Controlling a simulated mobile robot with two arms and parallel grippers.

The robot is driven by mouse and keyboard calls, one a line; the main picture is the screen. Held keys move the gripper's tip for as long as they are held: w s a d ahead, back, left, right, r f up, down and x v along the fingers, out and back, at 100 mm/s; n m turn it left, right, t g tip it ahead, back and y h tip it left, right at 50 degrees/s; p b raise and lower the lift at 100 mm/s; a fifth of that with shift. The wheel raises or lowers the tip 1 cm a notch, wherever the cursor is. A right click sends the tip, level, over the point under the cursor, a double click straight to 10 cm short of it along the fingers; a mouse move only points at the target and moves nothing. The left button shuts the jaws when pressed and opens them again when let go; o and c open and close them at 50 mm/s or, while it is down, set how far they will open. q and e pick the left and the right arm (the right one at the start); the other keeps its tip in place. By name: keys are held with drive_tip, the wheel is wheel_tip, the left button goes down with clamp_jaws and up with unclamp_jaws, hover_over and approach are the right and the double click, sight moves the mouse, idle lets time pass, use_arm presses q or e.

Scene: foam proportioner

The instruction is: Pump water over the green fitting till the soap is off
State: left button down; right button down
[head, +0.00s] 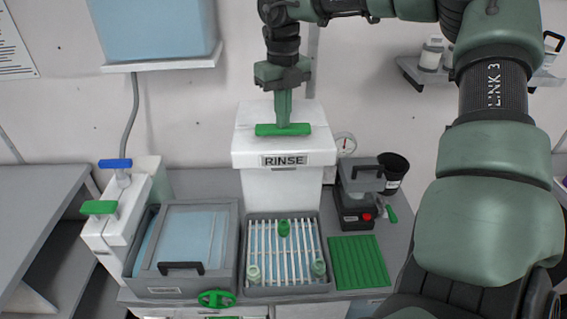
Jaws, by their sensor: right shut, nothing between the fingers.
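The white rinse pump (284,187), labelled RINSE, stands at the back of the bench with a green bar handle (283,130) on top. My right gripper (284,117) points straight down, shut and empty, with its fingertips at the middle of that handle; they look to be touching it. In front of the pump, a green fitting (283,229) sits at the back middle of a slatted rack (284,288). Two paler green fittings (254,274) (318,268) sit nearer the front. Soap on the green fitting is too small to make out. My left gripper is out of view.
A lidded grey bin (168,287) stands left of the rack, beside a white unit with blue and green taps (115,163). A green ribbed mat (358,262), a small grey machine (360,190) and a black cup (392,173) are to the right. My right arm covers the right side.

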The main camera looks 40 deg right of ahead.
drive_tip(key=shift+r+p, duration=1.55)
drive_tip(key=shift+r, duration=0.9)
wheel_tip(320, 180, up, 6)
drive_tip(key=p, duration=0.3)
